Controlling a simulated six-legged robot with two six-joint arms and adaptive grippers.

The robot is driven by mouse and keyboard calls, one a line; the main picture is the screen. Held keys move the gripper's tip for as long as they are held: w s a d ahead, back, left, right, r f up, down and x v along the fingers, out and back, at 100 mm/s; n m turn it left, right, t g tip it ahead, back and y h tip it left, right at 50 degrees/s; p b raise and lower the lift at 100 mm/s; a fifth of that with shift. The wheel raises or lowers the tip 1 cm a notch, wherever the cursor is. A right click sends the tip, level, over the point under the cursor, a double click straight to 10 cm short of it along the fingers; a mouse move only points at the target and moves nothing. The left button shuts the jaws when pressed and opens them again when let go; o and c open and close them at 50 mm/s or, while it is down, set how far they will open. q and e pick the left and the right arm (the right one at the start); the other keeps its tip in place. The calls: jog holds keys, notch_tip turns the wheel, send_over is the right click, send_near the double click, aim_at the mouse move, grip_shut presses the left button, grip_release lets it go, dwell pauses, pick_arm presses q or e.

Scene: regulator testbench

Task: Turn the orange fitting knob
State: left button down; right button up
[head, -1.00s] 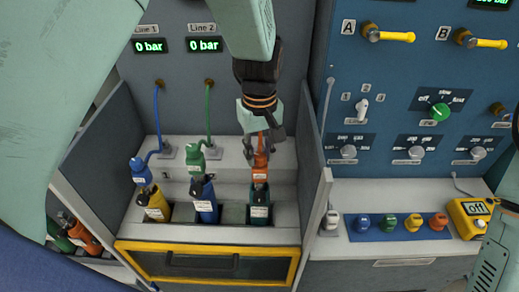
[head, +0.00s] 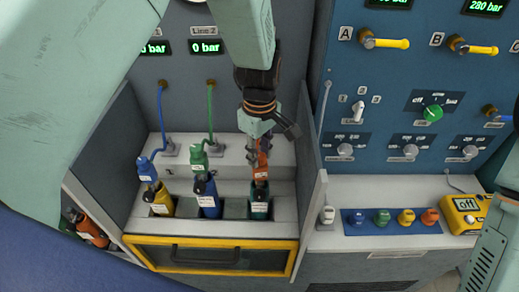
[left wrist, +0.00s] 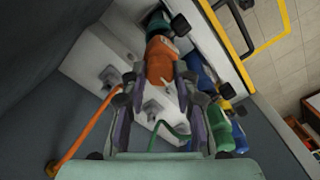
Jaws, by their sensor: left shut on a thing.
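The orange fitting knob (head: 261,160) sits on top of the teal bottle (head: 259,203) in the right slot of the bench. My left gripper (head: 256,150) comes down from above and is shut on the orange fitting. In the left wrist view, the orange fitting (left wrist: 161,62) lies between the two fingers of the left gripper (left wrist: 160,85). An orange hose (left wrist: 95,122) runs away to the lower left there. The fingers hide part of the fitting in the head view. My right gripper does not show; only part of an arm is at the right edge.
A blue fitting (head: 145,168) sits on the yellow bottle (head: 160,200). A green fitting (head: 198,157) is above the blue bottle (head: 207,197). A grey side wall (head: 307,165) stands close right of the gripper. Coloured caps lie on a blue mat (head: 366,229).

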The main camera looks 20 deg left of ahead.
aim_at(260, 155)
pick_arm(q)
jog(key=shift+w, duration=0.15)
dwell(0.7)
jog(key=c, duration=1)
grip_release()
jog(key=shift+r, duration=0.1)
jog(key=shift+r, duration=0.3)
notch_tip(260, 155, up, 11)
jog(key=shift+r, duration=0.15)
